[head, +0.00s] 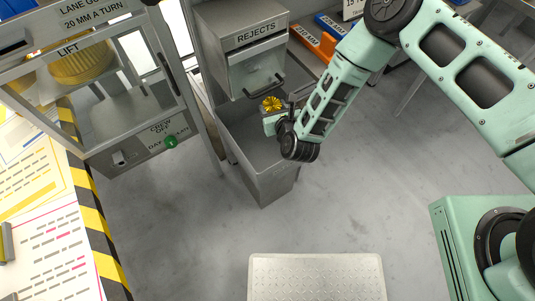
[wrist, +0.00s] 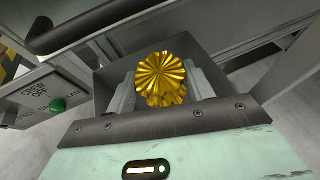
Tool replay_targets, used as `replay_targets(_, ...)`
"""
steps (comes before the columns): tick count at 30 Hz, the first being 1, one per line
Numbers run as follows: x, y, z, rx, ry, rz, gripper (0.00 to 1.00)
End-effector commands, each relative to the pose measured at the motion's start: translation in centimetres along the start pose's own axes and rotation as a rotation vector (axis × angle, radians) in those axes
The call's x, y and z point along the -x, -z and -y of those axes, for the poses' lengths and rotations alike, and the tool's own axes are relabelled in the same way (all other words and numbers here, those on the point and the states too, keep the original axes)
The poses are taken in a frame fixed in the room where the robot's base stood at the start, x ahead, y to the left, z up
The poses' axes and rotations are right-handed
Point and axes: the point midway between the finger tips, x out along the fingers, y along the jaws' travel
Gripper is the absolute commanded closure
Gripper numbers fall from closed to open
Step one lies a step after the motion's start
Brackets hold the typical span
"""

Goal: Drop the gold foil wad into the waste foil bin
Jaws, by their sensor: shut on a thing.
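The gold foil wad (head: 272,103) is a pleated, shiny gold lump. My gripper (head: 271,112) is shut on it, and in the wrist view the wad (wrist: 160,78) sits between the two grey fingers. The open grey bin (head: 268,182) stands on the floor below. My gripper and the wad are over its open top, toward the back right. No label on the bin shows, and the part of its inside under the gripper is hidden.
The REJECTS box (head: 253,67) with a dark bar handle (head: 265,87) is close behind the wad. A machine cabinet with a green knob (head: 171,141) stands to the left. Orange (head: 312,40) and blue bins are at the back. The floor in front is clear up to a pale textured plate (head: 316,278).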

Motion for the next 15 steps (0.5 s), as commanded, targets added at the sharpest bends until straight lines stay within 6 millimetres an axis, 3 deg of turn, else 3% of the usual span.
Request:
replay_targets(1, 0.01, -0.02, 0.01, 0.0, 0.0, 0.0, 0.69)
replay_targets(2, 0.01, -0.02, 0.0, 0.0, 0.0, 0.0, 0.39)
replay_targets(4, 0.01, -0.02, 0.01, 0.0, 0.0, 0.0, 0.22)
replay_targets(15, 0.52, 0.04, 0.02, 0.0, 0.0, -0.001, 0.22)
